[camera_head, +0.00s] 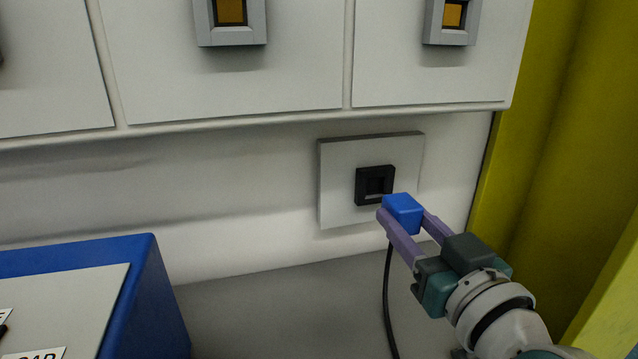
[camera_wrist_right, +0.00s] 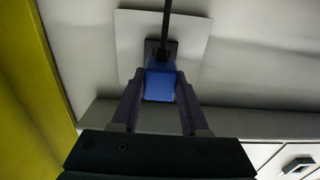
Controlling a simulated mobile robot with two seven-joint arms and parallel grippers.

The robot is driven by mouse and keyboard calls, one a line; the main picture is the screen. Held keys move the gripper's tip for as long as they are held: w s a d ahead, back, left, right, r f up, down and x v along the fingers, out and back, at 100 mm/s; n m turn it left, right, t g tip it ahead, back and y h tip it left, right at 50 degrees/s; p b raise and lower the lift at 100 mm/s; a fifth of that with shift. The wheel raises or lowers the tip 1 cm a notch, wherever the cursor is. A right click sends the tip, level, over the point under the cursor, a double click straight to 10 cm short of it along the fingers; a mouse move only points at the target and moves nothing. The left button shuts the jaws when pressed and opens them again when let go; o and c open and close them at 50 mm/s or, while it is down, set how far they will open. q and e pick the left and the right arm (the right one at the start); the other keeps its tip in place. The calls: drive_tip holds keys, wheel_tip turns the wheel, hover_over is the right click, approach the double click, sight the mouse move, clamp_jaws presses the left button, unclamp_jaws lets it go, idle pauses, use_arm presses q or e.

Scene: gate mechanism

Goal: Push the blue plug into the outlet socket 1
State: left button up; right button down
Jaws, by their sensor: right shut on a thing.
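My right gripper (camera_head: 407,224) is shut on the blue plug (camera_head: 402,212), which sits between its purple fingers. A black cable hangs down from the plug. The black outlet socket (camera_head: 374,184) is on a grey wall plate (camera_head: 338,180), just up and left of the plug in the head view. In the right wrist view, the blue plug (camera_wrist_right: 160,84) is between the fingers and partly covers the dark socket (camera_wrist_right: 152,48). I cannot tell whether the plug touches the socket. No number shows on the socket. My left gripper is not in view.
White cabinets (camera_head: 225,80) with grey-framed orange parts hang above the socket. A blue box (camera_head: 155,290) stands at the lower left. A yellow panel (camera_head: 560,130) rises close on the right. The grey counter (camera_head: 270,310) between box and cable is clear.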

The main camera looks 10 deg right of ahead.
drive_tip(key=shift+s+a+r+p, duration=0.2)
drive_tip(key=shift+a+r+p, duration=0.2)
drive_tip(key=shift+p, duration=0.15)
drive_tip(key=s+a+r+p, duration=0.3)
drive_tip(key=a+p, duration=0.1)
drive_tip(key=a, duration=0.2)
drive_tip(key=s+a+r+p, duration=0.3)
drive_tip(key=s+a+p, duration=0.1)
drive_tip(key=a+p, duration=0.1)
drive_tip(key=shift+a+r, duration=0.35)
drive_tip(key=shift+a, duration=0.2)
drive_tip(key=shift+a+r, duration=0.1)
